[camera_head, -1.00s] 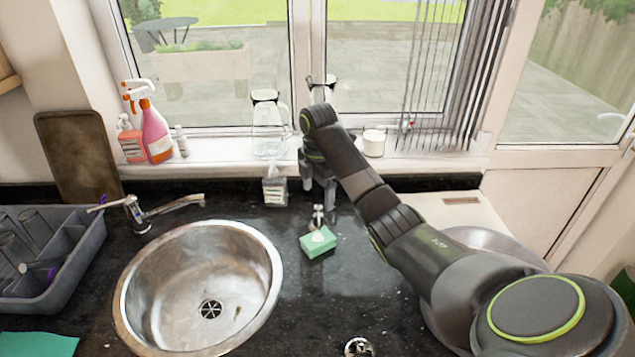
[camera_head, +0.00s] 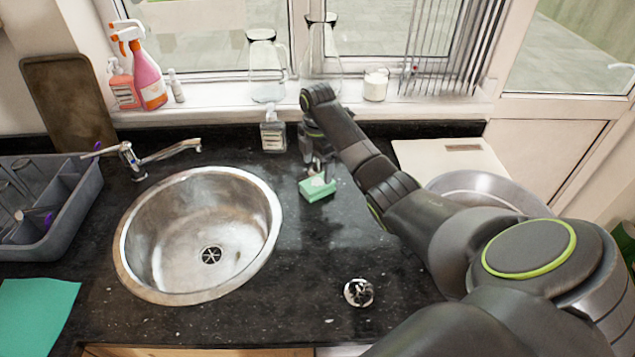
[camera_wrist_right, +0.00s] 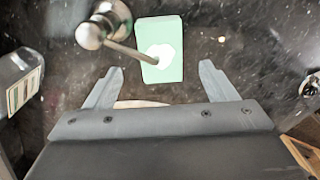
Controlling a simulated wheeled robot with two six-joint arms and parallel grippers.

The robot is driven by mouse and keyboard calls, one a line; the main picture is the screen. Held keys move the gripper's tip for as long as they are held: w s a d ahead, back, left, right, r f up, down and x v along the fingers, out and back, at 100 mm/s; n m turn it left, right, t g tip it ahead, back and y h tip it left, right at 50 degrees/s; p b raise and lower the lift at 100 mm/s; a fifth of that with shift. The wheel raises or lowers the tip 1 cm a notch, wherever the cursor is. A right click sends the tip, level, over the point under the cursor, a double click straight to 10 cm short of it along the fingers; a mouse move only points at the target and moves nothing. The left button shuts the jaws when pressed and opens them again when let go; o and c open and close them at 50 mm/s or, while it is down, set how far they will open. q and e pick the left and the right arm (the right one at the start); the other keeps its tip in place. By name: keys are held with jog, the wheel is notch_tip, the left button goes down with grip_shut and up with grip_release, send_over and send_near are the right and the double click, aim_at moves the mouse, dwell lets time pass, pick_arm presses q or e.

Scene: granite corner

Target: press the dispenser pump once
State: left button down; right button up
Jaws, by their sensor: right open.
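The chrome dispenser pump (camera_head: 317,168) stands on the dark counter right of the sink, mostly hidden by my right gripper in the head view. In the right wrist view its round pump head (camera_wrist_right: 90,35) and thin spout show clearly. The spout reaches over a green sponge (camera_head: 317,189) that has a white patch on top; the sponge also shows in the wrist view (camera_wrist_right: 165,73). My right gripper (camera_wrist_right: 161,68) is open and empty, its fingers pointing toward the dispenser and sponge. The pump head lies left of and beyond its left fingertip, apart from it. My left gripper is out of view.
A clear pump bottle (camera_head: 273,132) stands left of my right gripper. The round sink (camera_head: 150,245) and tap (camera_head: 135,160) are further left. Glass jugs (camera_head: 266,70) and a candle (camera_head: 375,84) line the windowsill. A drain strainer (camera_head: 358,292) lies on open counter.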

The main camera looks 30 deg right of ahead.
aim_at(317, 182)
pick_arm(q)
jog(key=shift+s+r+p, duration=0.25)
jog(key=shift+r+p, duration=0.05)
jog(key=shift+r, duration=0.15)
pick_arm(e)
notch_tip(317, 182, down, 7)
